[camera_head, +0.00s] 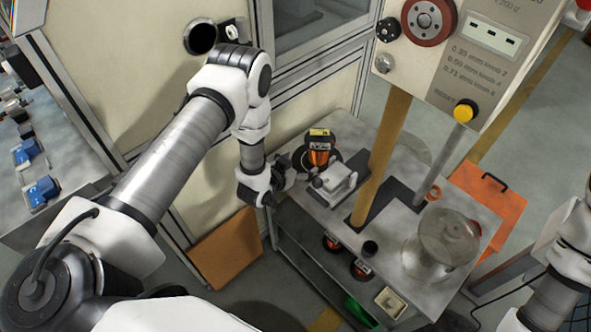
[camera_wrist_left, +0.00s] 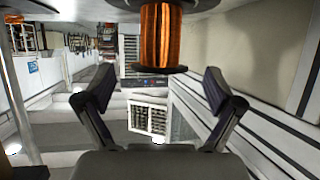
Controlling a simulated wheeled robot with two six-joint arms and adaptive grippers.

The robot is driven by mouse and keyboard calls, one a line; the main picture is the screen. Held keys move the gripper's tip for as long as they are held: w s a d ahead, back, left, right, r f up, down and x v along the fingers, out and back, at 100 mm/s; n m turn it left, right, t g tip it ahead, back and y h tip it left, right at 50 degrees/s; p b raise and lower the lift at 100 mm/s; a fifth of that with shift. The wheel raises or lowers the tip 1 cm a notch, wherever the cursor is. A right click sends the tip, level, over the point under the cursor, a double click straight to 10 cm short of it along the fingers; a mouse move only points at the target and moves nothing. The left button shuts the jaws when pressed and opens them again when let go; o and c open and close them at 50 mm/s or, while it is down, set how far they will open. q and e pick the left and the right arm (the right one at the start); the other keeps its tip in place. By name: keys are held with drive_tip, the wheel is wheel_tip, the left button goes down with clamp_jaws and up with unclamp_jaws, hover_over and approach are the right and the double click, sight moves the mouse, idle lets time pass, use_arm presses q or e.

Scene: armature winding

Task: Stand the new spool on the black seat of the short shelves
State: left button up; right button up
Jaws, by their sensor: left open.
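A spool of copper wire (camera_head: 318,152) with dark flanges and a yellow label on top stands upright at the back left of the short shelves' top (camera_head: 395,213). My left gripper (camera_head: 284,182) is open and empty, just left of and in front of the spool. In the left wrist view the copper spool (camera_wrist_left: 160,40) is upright beyond the spread fingers of the left gripper (camera_wrist_left: 163,95), apart from them. My right gripper is outside the picture.
A grey metal fixture (camera_head: 335,182) stands close in front of the spool. Two more spools (camera_head: 332,242) (camera_head: 361,268) sit on the lower shelf. A cream machine cabinet (camera_head: 190,185) borders the left.

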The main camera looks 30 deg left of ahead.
use_arm(q)
drive_tip(key=s+d+f+n+g+y, duration=0.1)
drive_tip(key=s+g, duration=1.1)
drive_tip(key=s, duration=2.1)
drive_tip(key=shift+s+d+f+n+g+y, duration=0.15)
drive_tip(key=shift+s+f+n+g+y, duration=0.1)
drive_tip(key=shift+f+n+g+y, duration=0.3)
drive_tip(key=shift+f, duration=0.15)
